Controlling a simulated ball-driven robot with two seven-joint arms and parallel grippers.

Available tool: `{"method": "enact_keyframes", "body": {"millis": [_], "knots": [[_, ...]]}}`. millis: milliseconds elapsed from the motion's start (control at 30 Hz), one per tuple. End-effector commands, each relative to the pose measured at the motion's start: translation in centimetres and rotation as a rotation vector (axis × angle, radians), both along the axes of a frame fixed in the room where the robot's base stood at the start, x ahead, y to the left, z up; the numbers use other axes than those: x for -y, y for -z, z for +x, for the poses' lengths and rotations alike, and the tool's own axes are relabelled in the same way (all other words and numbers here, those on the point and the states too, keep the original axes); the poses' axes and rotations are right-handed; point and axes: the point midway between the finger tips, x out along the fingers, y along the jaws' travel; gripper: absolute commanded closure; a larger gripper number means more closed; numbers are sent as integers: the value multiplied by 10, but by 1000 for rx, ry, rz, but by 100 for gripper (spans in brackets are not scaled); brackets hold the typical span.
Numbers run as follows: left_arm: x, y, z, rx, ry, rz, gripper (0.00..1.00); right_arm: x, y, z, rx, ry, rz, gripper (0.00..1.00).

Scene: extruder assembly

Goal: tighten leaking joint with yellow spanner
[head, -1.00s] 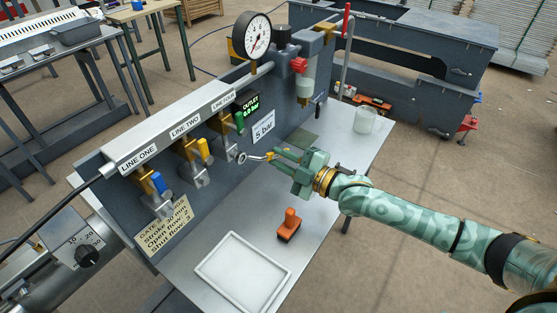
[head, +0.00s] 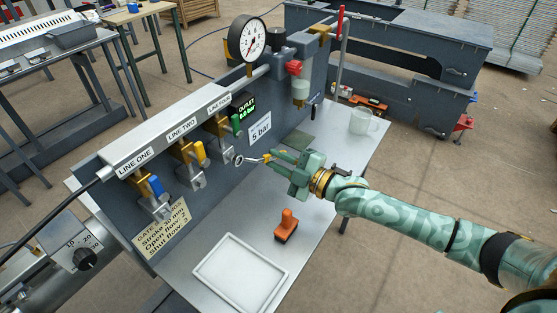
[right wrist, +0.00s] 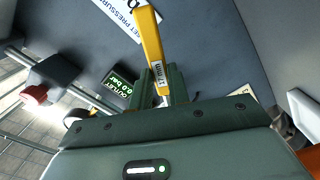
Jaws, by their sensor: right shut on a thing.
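The spanner has a yellow handle (right wrist: 150,48) with a size label, seen in the right wrist view. In the head view its silver ring end (head: 239,160) shows beside the lower fitting of the green-handled valve (head: 224,132). I cannot tell whether the ring touches a joint. My right gripper (head: 270,158) is shut on the spanner's handle, in front of the panel. Blue-handled (head: 156,187) and yellow-handled (head: 199,153) valves stand to its left. No leak can be made out. My left gripper is out of view.
A white tray (head: 202,271) and an orange-handled tool (head: 286,226) lie on the bench in front. A clear mug (head: 363,121) stands at the back right. A pressure gauge (head: 247,38) rises above the panel, near a green outlet display (head: 245,108).

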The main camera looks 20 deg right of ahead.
Motion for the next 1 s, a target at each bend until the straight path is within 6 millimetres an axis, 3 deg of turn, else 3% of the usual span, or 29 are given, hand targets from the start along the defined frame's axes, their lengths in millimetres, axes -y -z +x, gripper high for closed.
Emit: {"method": "enact_keyframes", "body": {"millis": [1000], "knots": [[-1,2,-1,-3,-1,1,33,-12,5,12,-32,0,49,100]]}}
